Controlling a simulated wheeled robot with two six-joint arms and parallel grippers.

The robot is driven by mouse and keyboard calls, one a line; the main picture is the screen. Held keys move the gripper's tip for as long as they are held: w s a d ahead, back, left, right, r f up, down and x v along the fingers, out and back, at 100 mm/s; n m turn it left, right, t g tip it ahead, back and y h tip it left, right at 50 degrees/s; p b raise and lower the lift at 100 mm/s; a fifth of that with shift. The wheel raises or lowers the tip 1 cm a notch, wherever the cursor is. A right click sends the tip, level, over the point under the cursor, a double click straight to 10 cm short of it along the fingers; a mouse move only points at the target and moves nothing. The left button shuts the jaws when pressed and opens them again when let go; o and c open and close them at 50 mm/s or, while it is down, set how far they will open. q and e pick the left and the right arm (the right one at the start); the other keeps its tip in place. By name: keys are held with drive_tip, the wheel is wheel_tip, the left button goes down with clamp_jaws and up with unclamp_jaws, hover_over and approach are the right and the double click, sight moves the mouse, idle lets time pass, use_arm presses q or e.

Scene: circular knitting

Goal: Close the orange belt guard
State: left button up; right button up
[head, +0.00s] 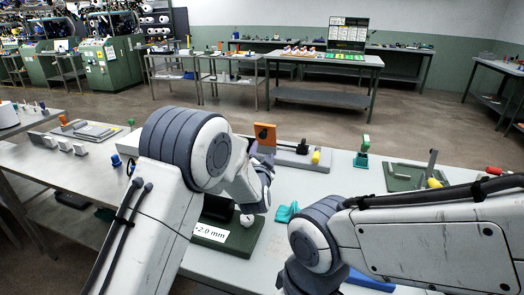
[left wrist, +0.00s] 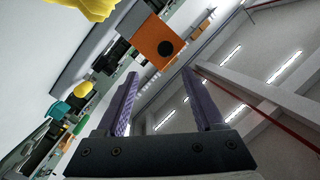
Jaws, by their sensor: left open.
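The orange belt guard (head: 265,134) is a flat orange plate with a dark round knob. It stands upright at the left part of a grey base (head: 312,160) on the table. In the left wrist view the guard (left wrist: 160,40) lies just beyond my fingertips, with a dark block beside it. My left gripper (left wrist: 160,74) is open, its two purple fingers apart and nothing between them. In the head view the left gripper (head: 262,156) is in front of the guard, partly hidden by my arm; I see no contact. My right arm shows, but its gripper is out of frame.
A black part (head: 302,146) and a yellow cylinder (head: 315,157) are on the same base. A green block with a "2.0 mm" label (head: 211,234) stands nearer. A green clamp-like piece (head: 362,152) and a green plate (head: 402,178) are to the right.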

sight(263, 136)
use_arm(q)
drive_tip(key=shift+t+y, duration=0.3)
drive_tip(key=w+p, duration=0.1)
drive_tip(key=w, duration=1)
drive_tip(key=shift+a+f+p, duration=0.1)
drive_tip(key=shift+f+p, duration=0.05)
drive_tip(key=shift+p, duration=0.2)
clamp_jaws()
idle(0.8)
